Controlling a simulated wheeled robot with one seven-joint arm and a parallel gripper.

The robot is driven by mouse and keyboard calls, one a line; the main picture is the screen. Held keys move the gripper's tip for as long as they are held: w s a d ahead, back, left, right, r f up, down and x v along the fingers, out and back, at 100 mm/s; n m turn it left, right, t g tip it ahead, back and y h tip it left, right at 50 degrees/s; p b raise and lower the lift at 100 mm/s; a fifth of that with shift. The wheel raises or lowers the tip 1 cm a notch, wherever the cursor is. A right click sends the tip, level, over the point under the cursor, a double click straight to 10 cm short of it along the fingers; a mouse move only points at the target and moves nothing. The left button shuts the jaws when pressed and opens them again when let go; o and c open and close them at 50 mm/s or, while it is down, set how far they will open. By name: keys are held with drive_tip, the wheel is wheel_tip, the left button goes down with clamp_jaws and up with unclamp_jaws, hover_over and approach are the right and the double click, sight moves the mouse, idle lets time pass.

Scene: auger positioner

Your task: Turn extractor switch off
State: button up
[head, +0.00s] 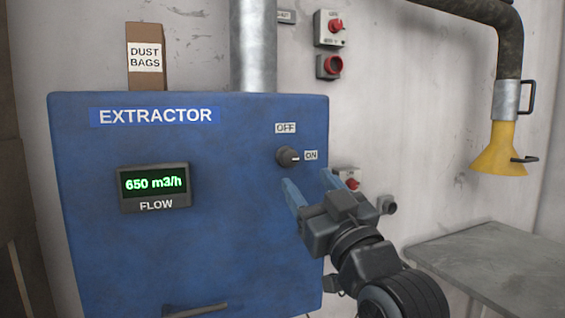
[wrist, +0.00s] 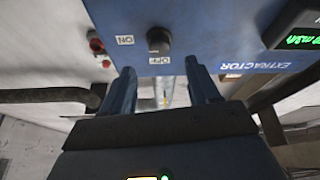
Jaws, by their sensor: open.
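The extractor switch is a dark round knob (head: 288,156) on the front of the blue extractor box (head: 245,235). An OFF label (head: 286,128) is above it and an ON label (head: 311,155) is to its right. The knob's pale mark points right, toward ON. My gripper (head: 309,180) is open and empty, below and a little right of the knob in the head view, apart from it. In the wrist view, which is turned over, the knob (wrist: 158,40) lies beyond and between the two blue fingers (wrist: 158,72).
The flow display (head: 155,184) reads 650 m3/h. Red switches (head: 335,25) are on the wall at the right, and one box (head: 349,182) is close behind my gripper. A yellow hood (head: 500,150) hangs above a grey table (head: 490,255).

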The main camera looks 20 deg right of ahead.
sight(291, 160)
drive_tip(key=p+x, duration=0.2)
drive_tip(key=x, duration=0.5)
drive_tip(key=shift+s, duration=0.1)
drive_tip(key=c, duration=1)
